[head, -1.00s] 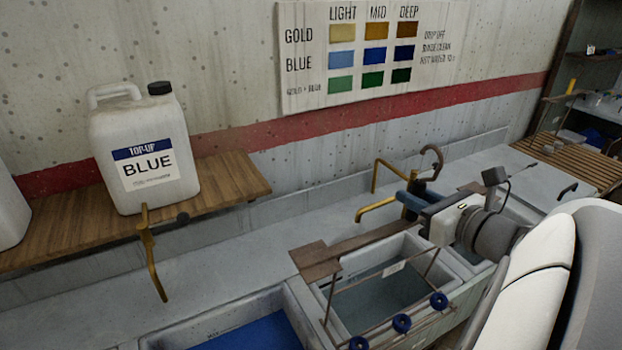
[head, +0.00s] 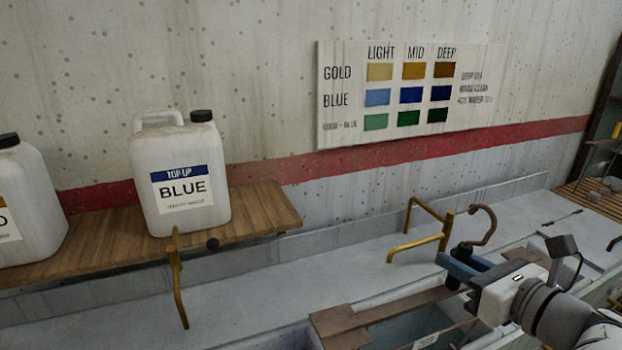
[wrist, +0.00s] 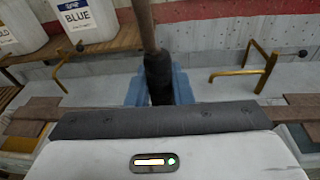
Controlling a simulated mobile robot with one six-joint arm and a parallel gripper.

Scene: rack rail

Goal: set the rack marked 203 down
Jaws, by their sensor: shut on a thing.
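My gripper (head: 458,266) has its blue jaws shut on the dark grip of an upright hooked handle (head: 487,226). The wrist view shows the jaws (wrist: 158,92) around this grip (wrist: 157,70). The handle rises from the rack's brown top bar (head: 345,322), which lies across or just above a basin; I cannot tell whether it touches the rim. A pale tag (head: 426,341) hangs on the rack, its number too small to read. The rack's lower part is cut off by the frame's bottom edge.
A brass tap (head: 425,238) stands just left of my gripper, close behind the rack. Another brass fixture (head: 177,280) is farther left. A white BLUE jug (head: 180,180) stands on a wooden shelf (head: 255,212). A colour chart (head: 410,95) hangs on the wall.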

